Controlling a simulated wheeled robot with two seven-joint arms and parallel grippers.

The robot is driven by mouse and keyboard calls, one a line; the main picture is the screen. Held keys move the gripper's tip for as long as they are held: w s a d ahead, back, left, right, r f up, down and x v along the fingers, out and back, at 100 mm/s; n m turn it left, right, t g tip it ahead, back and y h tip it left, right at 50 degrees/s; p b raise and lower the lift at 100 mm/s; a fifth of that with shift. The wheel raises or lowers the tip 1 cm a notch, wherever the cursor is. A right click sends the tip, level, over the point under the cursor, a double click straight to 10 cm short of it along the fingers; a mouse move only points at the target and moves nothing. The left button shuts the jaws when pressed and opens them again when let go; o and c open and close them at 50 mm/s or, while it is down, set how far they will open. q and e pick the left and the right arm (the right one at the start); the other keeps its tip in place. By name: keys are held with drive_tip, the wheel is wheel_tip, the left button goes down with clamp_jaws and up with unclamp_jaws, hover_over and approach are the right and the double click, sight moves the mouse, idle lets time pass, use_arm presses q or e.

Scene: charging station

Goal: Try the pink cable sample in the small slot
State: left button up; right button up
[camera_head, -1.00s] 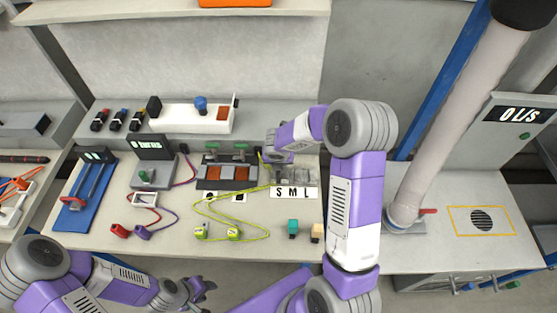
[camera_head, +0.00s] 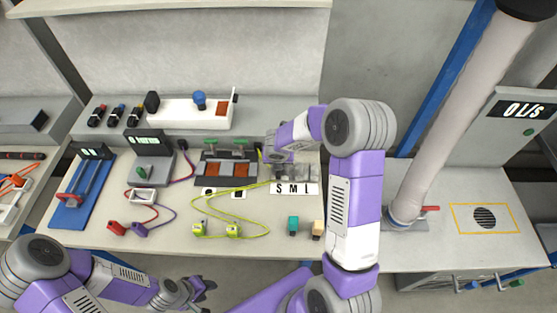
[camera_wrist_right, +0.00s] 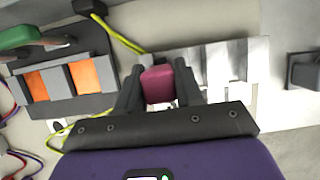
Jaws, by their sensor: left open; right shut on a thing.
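The pink cable sample (camera_wrist_right: 158,84) is a short pink block between the two dark fingers of my right gripper (camera_wrist_right: 159,76), which is shut on it. In the head view my right gripper (camera_head: 275,153) is over the left end of the grey slot block (camera_head: 300,173), behind a white S-M-L label (camera_head: 293,188); the sample is hidden there. In the right wrist view the slot block (camera_wrist_right: 225,70) has light bars and lies right of the sample. I cannot tell whether the sample is inside the small slot. My left gripper (camera_head: 200,289) is open and empty, below the table's front edge.
A fixture with orange pads (camera_head: 228,170) stands just left of the slot block. A yellow-green cable (camera_head: 245,210) loops in front of it. Teal (camera_head: 293,225) and beige (camera_head: 317,229) blocks lie near the front edge. Red and purple connectors (camera_head: 127,229) lie at left.

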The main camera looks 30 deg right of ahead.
drive_tip(key=shift+f+b, duration=0.45)
drive_tip(key=shift+f, duration=0.15)
drive_tip(key=o, duration=1.2)
drive_tip(key=p+v, duration=0.2)
drive_tip(key=v, duration=0.5)
drive_tip(key=shift+r+p, duration=0.3)
drive_tip(key=shift+r, duration=0.05)
drive_tip(key=shift+s+a, duration=0.1)
